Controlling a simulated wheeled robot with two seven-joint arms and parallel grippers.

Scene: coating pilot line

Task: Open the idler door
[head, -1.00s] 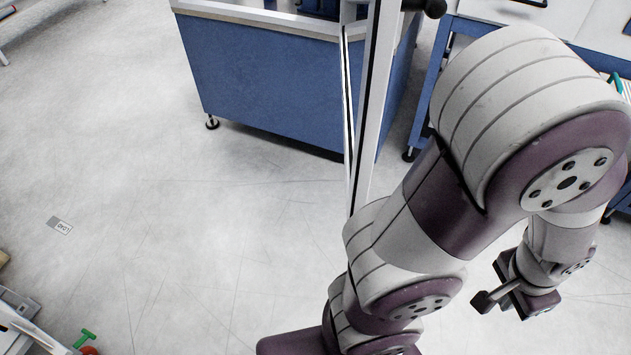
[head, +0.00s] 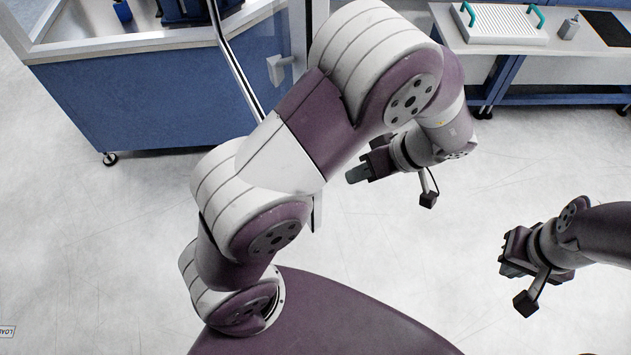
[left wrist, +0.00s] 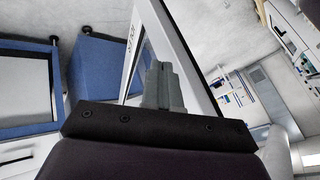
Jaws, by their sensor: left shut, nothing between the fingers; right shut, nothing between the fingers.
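A tall framed panel, which looks like the idler door, stands in front of the blue cabinet in the head view. I see it at a steep angle as a dark-and-white edge strip (head: 236,62) and a pale upright with a small light-grey block on it. My left arm hides its lower part. In the left wrist view, a white strip with dark lettering (left wrist: 131,45) runs along a framed panel behind the fingers. My left gripper (head: 357,174) is shut and empty, to the right of the panel; its fingers also show in the left wrist view (left wrist: 163,84). My right gripper (head: 510,260) is shut and empty at far right.
The blue cabinet (head: 130,95) with a pale top stands at upper left. The floor between and in front is clear.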

